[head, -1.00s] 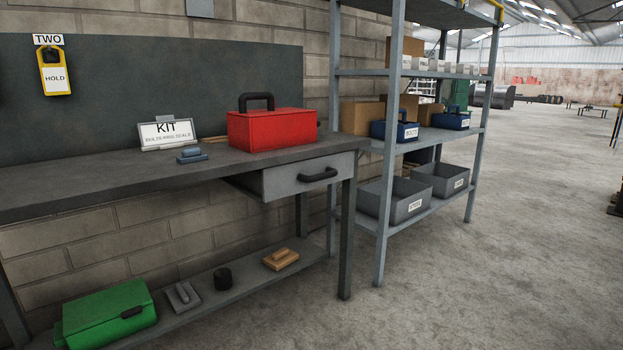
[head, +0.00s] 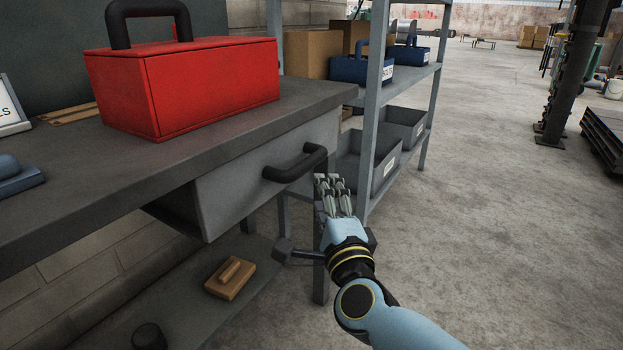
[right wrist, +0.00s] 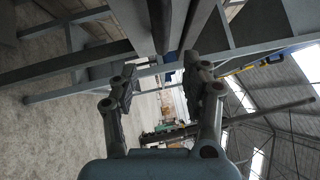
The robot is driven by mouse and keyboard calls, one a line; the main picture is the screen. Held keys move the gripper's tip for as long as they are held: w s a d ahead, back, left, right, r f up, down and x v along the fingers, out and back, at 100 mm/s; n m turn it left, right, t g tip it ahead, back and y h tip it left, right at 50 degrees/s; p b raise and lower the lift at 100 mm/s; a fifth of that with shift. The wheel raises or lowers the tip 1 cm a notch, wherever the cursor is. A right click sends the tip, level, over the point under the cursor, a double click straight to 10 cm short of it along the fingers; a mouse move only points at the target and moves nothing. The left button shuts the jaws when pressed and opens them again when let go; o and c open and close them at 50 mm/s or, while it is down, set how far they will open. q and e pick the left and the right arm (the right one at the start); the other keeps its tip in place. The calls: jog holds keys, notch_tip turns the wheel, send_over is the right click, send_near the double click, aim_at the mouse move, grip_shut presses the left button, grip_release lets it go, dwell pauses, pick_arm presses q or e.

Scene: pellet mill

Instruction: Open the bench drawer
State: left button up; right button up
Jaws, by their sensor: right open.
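The bench drawer (head: 240,190) is a grey box under the bench top, with a black bar handle (head: 295,163) on its front. My left gripper is not in view.
A red toolbox (head: 185,90) stands on the bench top (head: 130,170) above the drawer. A wooden float (head: 230,278) lies on the lower shelf. Metal shelving (head: 375,100) with blue totes (head: 362,70) and grey bins stands behind the bench. The floor on the right is clear nearby.

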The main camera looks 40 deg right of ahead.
aim_at(312, 168)
jog(key=x, duration=0.3)
jog(key=shift+w+a+r, duration=0.1)
jog(key=shift+w+r, duration=0.15)
jog(key=shift+w, duration=0.05)
jog(key=x, duration=0.6)
jog(key=shift+f, duration=0.1)
jog(key=shift+w+d, duration=0.3)
jog(key=shift+w, duration=0.3)
grip_shut()
